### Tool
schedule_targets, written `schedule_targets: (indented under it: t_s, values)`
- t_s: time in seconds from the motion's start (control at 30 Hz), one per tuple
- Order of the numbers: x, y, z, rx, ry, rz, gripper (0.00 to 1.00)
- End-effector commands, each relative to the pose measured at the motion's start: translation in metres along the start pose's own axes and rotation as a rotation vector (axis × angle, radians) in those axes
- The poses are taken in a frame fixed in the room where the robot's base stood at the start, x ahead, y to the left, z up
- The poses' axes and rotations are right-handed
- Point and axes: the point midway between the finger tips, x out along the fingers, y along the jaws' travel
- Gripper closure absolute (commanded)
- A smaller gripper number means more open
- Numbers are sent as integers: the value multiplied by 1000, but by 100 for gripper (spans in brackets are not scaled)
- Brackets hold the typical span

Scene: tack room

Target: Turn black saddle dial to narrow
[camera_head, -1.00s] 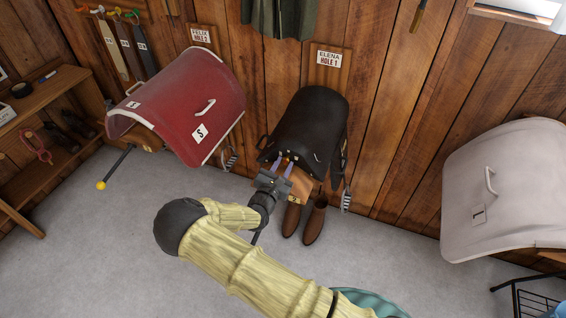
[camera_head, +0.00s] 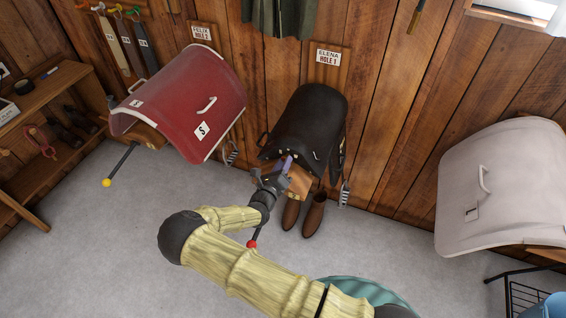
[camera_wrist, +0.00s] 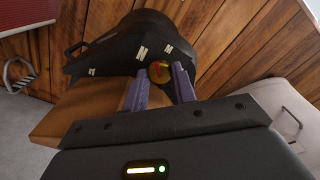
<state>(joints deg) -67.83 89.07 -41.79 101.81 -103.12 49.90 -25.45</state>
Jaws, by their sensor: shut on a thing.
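The black saddle (camera_head: 313,115) sits on a wooden rack against the wall, under a sign reading Elena Hole 1. It also fills the upper middle of the wrist view (camera_wrist: 120,50). A small round dial (camera_wrist: 159,72) with a yellow and red face is on the saddle's near end, with white letter marks around it. My gripper (camera_wrist: 160,76) is shut on the dial, one purple finger on each side. In the head view my gripper (camera_head: 287,163) reaches the saddle's front, and the dial is hidden by the fingers.
A red saddle (camera_head: 190,100) hangs to the left, with a yellow-tipped rod. A pale saddle (camera_head: 505,190) is at right. A red-tipped rod (camera_head: 252,244) sticks out below my wrist. Brown boots (camera_head: 313,215) stand under the black saddle. A shelf (camera_head: 40,100) is far left.

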Motion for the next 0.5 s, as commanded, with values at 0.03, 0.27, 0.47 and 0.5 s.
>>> schedule_targets:
  t_s: [0.03, 0.27, 0.47, 0.5]
  values:
    - [-1, 0, 0, -42, 2, 3, 96]
    - [-1, 1, 0, -206, 1, 3, 96]
    - [-1, 1, -1, -286, 1, 3, 96]
    - [-1, 1, -1, -296, 1, 3, 96]
